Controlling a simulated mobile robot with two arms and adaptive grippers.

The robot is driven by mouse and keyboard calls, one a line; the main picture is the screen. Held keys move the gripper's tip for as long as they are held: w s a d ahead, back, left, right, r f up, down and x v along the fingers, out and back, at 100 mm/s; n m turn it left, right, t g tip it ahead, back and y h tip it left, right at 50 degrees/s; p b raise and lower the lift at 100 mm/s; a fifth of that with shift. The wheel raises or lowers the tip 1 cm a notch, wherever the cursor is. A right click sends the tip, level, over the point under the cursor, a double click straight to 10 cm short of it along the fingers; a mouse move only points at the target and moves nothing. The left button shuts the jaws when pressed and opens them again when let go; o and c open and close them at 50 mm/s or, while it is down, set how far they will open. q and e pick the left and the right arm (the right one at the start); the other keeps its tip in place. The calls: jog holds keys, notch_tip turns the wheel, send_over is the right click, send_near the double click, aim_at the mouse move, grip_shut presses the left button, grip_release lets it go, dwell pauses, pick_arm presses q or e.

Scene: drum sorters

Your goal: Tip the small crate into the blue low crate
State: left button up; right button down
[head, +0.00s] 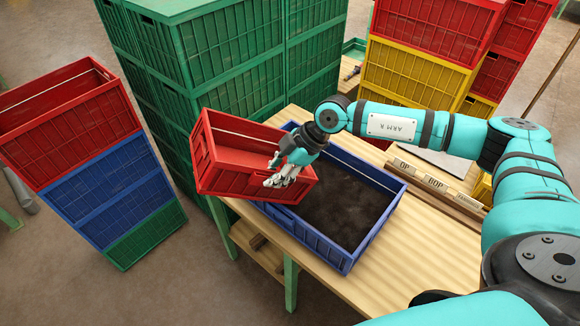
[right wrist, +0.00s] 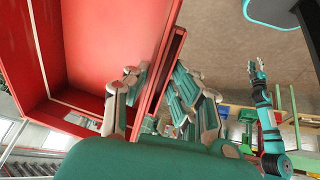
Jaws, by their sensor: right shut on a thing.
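The small red crate (head: 232,172) is tilted in the head view, over the left part of the blue low crate (head: 345,255) and the table's edge. My right gripper (head: 276,172) is shut on the red crate's right-hand wall. In the right wrist view the fingers (right wrist: 150,105) straddle that wall of the red crate (right wrist: 95,50). The part of its inside that shows is bare. The blue low crate stands on the table with a dark, even surface inside; its left corner is hidden. My left gripper (right wrist: 256,70) shows small in the right wrist view, fingers apart and empty.
The wooden table (head: 420,260) has free room at the front right. Labelled blocks (head: 435,182) lie at its right. Green crates (head: 235,50) stack high behind, red and yellow ones (head: 415,65) behind right. A red, blue and green stack (head: 110,185) stands left on the floor.

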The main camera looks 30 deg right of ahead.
aim_at(244, 196)
jog(key=a+f+h, duration=0.1)
jog(key=a, duration=0.1)
jog(key=a+f+h, duration=0.1)
jog(key=a+h, duration=0.1)
jog(key=w+a+f+h, duration=0.1)
jog(key=a, duration=0.1)
jog(key=shift+a+n+g+b, duration=0.3)
jog(key=shift+a, duration=0.1)
jog(key=f+h, duration=0.1)
jog(key=a+b, duration=0.1)
jog(key=f+h+b, duration=0.1)
jog(key=shift+w+a+f+h, duration=0.2)
jog(key=shift+a+f+h, duration=0.05)
jog(key=shift+f+h, duration=0.1)
jog(key=shift+d, duration=0.1)
jog(key=shift+s+d+r, duration=0.1)
jog(key=shift+s+r, duration=0.05)
jog(key=shift+r, duration=0.05)
notch_tip(244, 196, up, 3)
jog(key=shift+r+p, duration=0.15)
jog(key=shift+p, duration=0.75)
jog(key=shift+r, duration=0.3)
jog(key=shift+f, duration=0.15)
